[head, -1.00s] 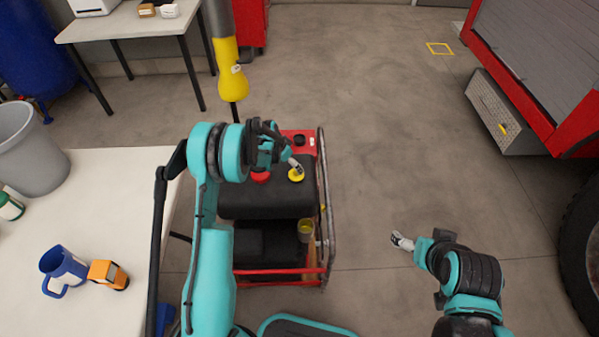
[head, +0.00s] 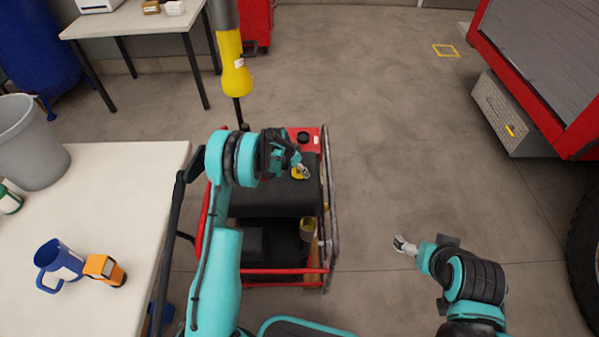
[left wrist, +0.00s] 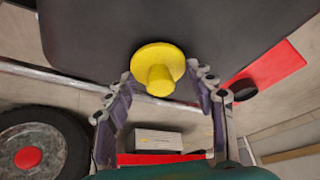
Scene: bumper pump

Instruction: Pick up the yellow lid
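The yellow lid (head: 298,174) lies on top of the black box-shaped body (head: 270,197) of a red-framed cart. In the left wrist view the yellow lid (left wrist: 158,70) is a round disc with a raised knob. My left gripper (head: 304,171) is over the lid, and it also shows in the left wrist view (left wrist: 163,78) with its fingers open, one on each side of the lid. I see a gap between the fingers and the knob. My right gripper (head: 399,242) hangs over bare floor to the right of the cart; its finger opening is too small to judge.
The cart has a metal side rail (head: 329,205) and a red panel with a black cap (head: 303,137). A white table (head: 120,200) at left holds a blue mug (head: 60,266) and an orange object (head: 104,270). Open floor (head: 400,130) lies to the right.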

